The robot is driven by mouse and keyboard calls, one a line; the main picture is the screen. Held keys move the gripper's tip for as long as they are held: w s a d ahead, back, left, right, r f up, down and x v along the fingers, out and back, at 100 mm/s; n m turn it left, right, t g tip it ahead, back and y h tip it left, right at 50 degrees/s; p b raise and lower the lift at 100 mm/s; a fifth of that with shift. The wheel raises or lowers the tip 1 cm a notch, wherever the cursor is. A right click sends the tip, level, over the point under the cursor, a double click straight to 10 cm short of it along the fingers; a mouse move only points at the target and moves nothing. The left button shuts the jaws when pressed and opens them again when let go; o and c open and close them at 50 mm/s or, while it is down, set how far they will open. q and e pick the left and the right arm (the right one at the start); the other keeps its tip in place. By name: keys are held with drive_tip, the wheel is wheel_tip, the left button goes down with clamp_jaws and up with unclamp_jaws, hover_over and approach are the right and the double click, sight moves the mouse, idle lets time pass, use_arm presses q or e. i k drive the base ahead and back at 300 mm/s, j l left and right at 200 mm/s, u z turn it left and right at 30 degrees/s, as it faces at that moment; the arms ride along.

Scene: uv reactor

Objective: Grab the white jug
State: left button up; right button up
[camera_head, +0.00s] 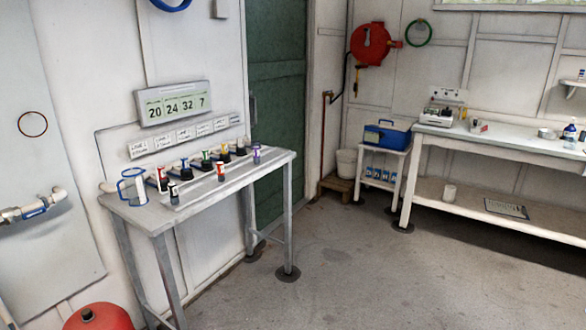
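A pale, see-through-looking jug (133,188) with a blue rim and blue outline stands upright at the left end of the grey side table (228,185). I cannot tell for certain which of these is the white jug. Neither of my grippers is in view.
Several small bottles with coloured caps (207,160) stand along the side table. A red rounded object (98,317) is at the lower left. A blue box (387,135) sits on a small stand beside the white bench (490,145). The grey floor (350,260) between is open.

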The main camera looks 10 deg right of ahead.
sight(449, 192)
drive_tip(key=i+l+z, duration=0.2)
drive_tip(key=i+z, duration=0.15)
drive_tip(key=i, duration=0.15)
drive_tip(key=i+z, duration=0.4)
drive_tip(key=i, duration=0.15)
drive_tip(key=i+z, duration=0.35)
drive_tip(key=i, duration=0.2)
drive_tip(key=i+j, duration=0.1)
drive_tip(key=i, duration=0.7)
drive_tip(key=i+j, duration=0.1)
drive_tip(key=i, duration=0.65)
drive_tip(key=i+j+z, duration=0.1)
drive_tip(key=i, duration=0.7)
drive_tip(key=i+u, duration=0.1)
drive_tip(key=i, duration=0.4)
drive_tip(key=i+l, duration=0.2)
drive_tip(key=i, duration=0.3)
drive_tip(key=i+l+u, duration=0.15)
drive_tip(key=i, duration=0.3)
drive_tip(key=i+j+u, duration=0.2)
drive_tip(key=i+u, duration=1.1)
drive_tip(key=i+z, duration=0.1)
drive_tip(key=z, duration=0.35)
drive_tip(key=i+z, duration=0.1)
drive_tip(key=z, duration=0.35)
drive_tip(key=i+j+z, duration=0.1)
drive_tip(key=z, duration=0.35)
drive_tip(key=i+j+z, duration=0.1)
drive_tip(key=z, duration=0.35)
